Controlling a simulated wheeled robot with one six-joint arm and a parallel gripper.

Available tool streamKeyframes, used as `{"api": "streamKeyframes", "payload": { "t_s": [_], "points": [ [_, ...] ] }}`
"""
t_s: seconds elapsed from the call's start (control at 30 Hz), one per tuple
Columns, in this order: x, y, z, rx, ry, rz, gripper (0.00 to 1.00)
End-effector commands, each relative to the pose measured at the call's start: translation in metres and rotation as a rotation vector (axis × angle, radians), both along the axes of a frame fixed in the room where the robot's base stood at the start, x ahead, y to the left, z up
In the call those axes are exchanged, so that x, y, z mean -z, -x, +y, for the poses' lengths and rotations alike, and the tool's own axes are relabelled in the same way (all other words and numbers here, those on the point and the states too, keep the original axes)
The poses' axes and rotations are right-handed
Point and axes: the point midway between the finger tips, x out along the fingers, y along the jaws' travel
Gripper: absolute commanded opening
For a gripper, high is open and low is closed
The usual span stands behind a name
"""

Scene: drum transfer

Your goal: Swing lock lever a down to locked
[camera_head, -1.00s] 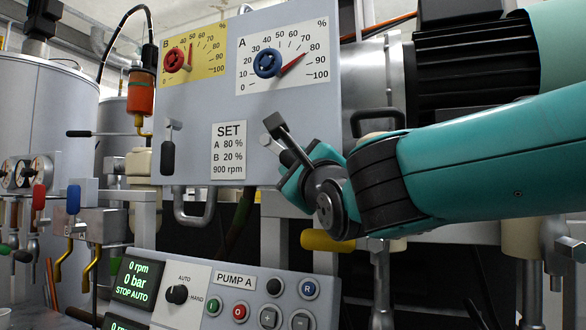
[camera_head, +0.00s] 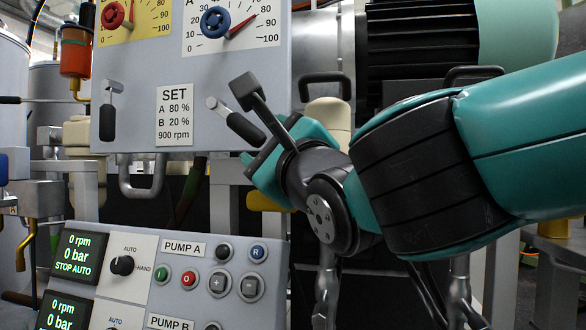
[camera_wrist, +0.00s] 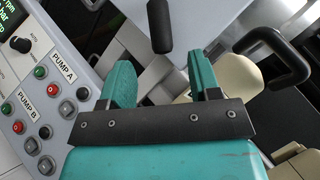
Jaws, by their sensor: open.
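Lock lever a (camera_head: 246,128) has a black grip on a metal pivot, on the grey panel below the blue dial. It slants from the pivot down to the right. In the wrist view its black grip (camera_wrist: 159,25) is just ahead of the gap between the fingers. My gripper (camera_wrist: 160,62) is open and empty, with two teal fingers apart. In the head view my gripper (camera_head: 254,158) is just below and right of the grip; its fingertips are partly hidden by my wrist. I cannot tell whether they touch the lever.
A second black lever (camera_head: 108,115) hangs straight down at the panel's left. The SET label (camera_head: 174,115) is between the levers. The pump control console (camera_head: 185,280) stands below. A cream cylinder (camera_head: 328,115) and black handle (camera_head: 325,84) are to the right.

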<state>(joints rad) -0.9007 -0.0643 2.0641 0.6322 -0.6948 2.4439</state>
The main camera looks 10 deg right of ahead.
Motion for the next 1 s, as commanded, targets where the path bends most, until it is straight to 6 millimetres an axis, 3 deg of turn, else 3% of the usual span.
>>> {"api": "streamKeyframes", "payload": {
  "t_s": [0.1,0.3,0.73,0.87,1.0],
  "points": [
    [0.012,0.027,-0.009,-0.006,0.000,0.000,0.57],
    [0.023,0.054,-0.022,-0.004,0.001,0.001,0.57],
    [0.024,0.063,-0.027,0.000,0.000,0.002,0.57],
    [0.028,0.062,-0.027,0.008,0.029,0.007,0.27],
    [0.052,0.059,-0.027,0.032,0.203,0.035,0.00]
  ]
}}
